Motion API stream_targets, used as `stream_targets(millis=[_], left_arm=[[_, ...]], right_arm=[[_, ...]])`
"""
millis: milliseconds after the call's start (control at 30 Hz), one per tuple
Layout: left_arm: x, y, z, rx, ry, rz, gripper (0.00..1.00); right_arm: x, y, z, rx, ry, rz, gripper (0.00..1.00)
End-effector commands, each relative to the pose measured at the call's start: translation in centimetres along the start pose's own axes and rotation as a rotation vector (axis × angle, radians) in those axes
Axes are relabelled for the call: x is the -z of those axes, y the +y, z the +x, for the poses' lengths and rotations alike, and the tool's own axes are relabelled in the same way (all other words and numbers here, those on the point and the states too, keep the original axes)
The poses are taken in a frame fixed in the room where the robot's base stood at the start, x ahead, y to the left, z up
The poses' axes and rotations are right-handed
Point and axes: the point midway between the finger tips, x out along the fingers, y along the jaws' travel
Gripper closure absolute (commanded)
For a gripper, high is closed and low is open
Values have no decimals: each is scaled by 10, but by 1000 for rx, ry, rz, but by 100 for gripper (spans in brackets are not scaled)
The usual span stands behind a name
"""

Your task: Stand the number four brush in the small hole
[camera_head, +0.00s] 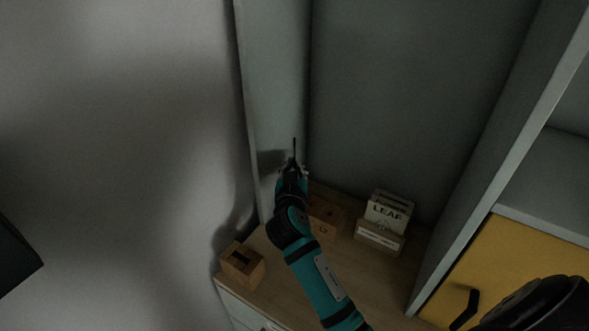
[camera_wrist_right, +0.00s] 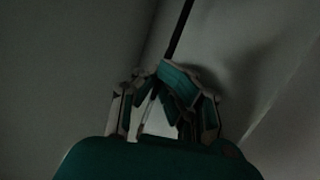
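My right gripper (camera_head: 293,166) is raised above the wooden cabinet top, close to the pale side panel. It is shut on a thin dark brush (camera_head: 295,146), which points upward past the fingertips. In the right wrist view the brush (camera_wrist_right: 180,30) rises from between the fingers (camera_wrist_right: 170,85), slightly tilted. I cannot read a number on it. A wooden block (camera_head: 326,218) with dark openings stands below the gripper, partly hidden by my arm. A second wooden block (camera_head: 242,265) with a dark slot stands at the front left corner. I cannot tell which opening is the small hole. My left gripper is not in view.
Grey upright panels (camera_head: 275,100) bound the left and right. A yellow door (camera_head: 510,262) with a black handle is at the lower right. Bare wood lies right of my arm.

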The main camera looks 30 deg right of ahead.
Motion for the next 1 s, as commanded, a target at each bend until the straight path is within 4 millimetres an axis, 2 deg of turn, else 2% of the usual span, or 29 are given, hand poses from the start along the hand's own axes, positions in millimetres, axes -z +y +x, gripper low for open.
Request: stream_targets(millis=[500, 1000], left_arm=[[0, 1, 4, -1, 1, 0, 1], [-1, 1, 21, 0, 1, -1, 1]], right_arm=[[-4, 0, 1, 0, 0, -1, 100], [-21, -1, 4, 0, 1, -1, 100]])
